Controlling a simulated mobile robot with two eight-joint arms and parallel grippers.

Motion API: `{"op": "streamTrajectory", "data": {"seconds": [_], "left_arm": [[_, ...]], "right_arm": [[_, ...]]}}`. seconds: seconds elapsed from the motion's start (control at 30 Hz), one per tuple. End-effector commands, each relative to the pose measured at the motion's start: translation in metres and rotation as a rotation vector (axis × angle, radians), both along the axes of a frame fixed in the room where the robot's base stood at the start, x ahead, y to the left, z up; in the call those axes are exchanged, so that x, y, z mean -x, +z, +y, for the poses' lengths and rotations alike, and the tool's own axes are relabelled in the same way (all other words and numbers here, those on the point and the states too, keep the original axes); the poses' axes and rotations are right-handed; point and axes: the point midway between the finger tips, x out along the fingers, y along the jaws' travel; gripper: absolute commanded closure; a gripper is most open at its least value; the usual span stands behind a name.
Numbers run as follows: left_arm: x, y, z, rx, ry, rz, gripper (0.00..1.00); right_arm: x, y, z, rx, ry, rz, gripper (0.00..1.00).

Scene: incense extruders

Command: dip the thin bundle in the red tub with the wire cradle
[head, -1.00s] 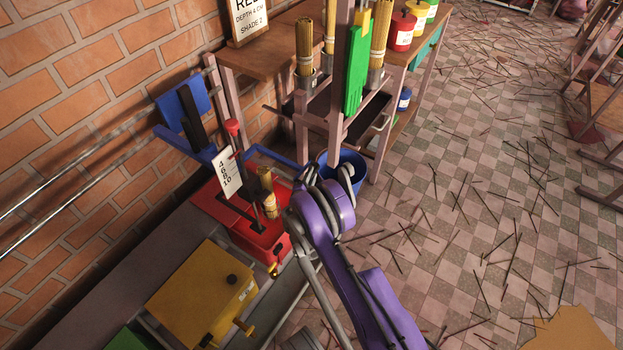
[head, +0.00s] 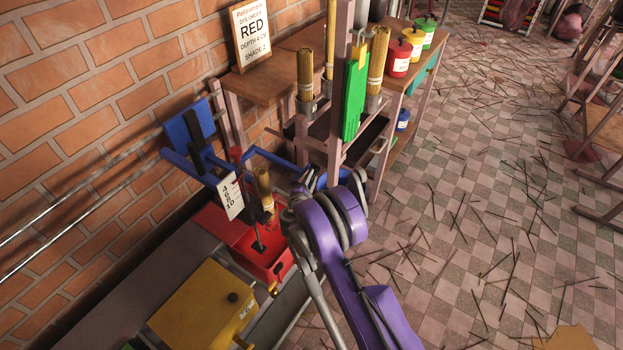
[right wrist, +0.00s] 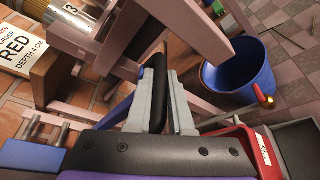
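The red tub (head: 264,262) stands on the low bench at the wall, with a small tap on its front. A straw-coloured bundle (head: 263,184) stands upright over the tub, its lower end above the tub's top. The wire cradle under it is too small to make out clearly. A blue lever frame (head: 180,165) and a card with depth numbers (head: 230,196) are beside it. My right gripper (right wrist: 158,85) has its grey fingers on both sides of a black handle (right wrist: 157,105) and seems closed on it. My left gripper is not in view.
A yellow box (head: 200,300) sits nearer on the bench. A blue bucket (right wrist: 240,75) stands on the floor. Loose sticks litter the tiles.

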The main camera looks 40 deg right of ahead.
Motion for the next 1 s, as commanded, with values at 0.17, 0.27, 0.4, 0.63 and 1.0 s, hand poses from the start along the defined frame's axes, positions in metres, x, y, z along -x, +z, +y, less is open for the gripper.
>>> {"op": "streamTrajectory", "data": {"seconds": [0.17,0.27,0.4,0.63,1.0], "left_arm": [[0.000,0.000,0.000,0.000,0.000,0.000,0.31],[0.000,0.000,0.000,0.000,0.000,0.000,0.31],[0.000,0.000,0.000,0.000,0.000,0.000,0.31],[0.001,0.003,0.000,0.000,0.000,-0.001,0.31],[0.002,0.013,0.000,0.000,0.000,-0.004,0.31]], "right_arm": [[0.000,0.000,0.000,-0.001,0.001,0.000,0.50],[0.000,0.000,0.000,0.000,0.000,0.000,0.50],[0.000,-0.001,0.000,0.000,0.000,0.000,0.50],[0.010,0.004,0.016,-0.002,0.003,-0.001,0.50],[0.050,0.019,0.073,-0.001,0.003,0.000,0.50]]}}
